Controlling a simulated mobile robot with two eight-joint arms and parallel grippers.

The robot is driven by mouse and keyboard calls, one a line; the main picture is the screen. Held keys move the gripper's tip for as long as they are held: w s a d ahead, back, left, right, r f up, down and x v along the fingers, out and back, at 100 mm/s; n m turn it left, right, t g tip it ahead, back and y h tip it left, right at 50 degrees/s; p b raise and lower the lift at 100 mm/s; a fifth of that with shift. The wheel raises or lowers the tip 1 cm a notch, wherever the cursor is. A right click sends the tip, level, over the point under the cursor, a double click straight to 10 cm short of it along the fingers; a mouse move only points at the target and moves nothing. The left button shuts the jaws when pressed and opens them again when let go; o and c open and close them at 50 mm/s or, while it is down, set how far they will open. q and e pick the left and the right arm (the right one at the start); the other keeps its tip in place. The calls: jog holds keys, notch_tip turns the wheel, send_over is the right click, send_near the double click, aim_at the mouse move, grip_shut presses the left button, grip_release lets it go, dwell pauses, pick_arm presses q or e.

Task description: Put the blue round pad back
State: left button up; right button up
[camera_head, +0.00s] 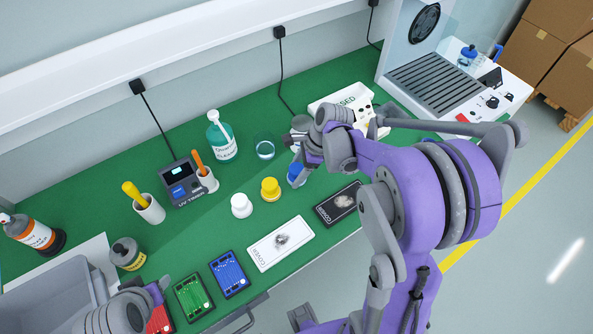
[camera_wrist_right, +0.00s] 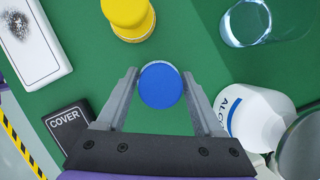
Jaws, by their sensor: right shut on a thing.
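The blue round pad (camera_head: 297,175) is at the end of a row with a yellow round pad (camera_head: 270,189) and a white round pad (camera_head: 241,206) on the green bench. My right gripper (camera_head: 303,163) is at the blue pad. In the right wrist view the blue pad (camera_wrist_right: 160,85) sits between the two fingertips, and the gripper is shut on it. I cannot tell whether the pad touches the bench. My left gripper (camera_head: 152,296) is at the bottom left, near a partly hidden red board (camera_head: 160,320); its fingers do not show clearly.
A white cover (camera_head: 281,243) and a black cover (camera_head: 339,204) lie at the front. A clear glass (camera_head: 264,149) and a teal bottle (camera_head: 221,138) stand behind the pads. An alcohol bottle (camera_wrist_right: 258,117) is close right of the gripper in the wrist view. A white tray (camera_head: 330,101) is behind.

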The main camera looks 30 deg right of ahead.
jog(key=shift+f, duration=0.15)
jog(key=o, duration=1.3)
jog(key=shift+r, duration=0.4)
jog(key=v, duration=1.1)
jog(key=s+a+f+n+t+h, duration=0.1)
jog(key=s+a+n, duration=0.4)
jog(key=n, duration=0.6)
jog(key=s+a+f+n+t+h, duration=0.1)
jog(key=s+a+n+t+h, duration=0.2)
jog(key=n, duration=0.8)
jog(key=s+a, duration=0.2)
jog(key=s, duration=0.2)
jog(key=shift+a+f+p, duration=0.2)
jog(key=shift+a+p, duration=0.15)
jog(key=shift+p, duration=0.05)
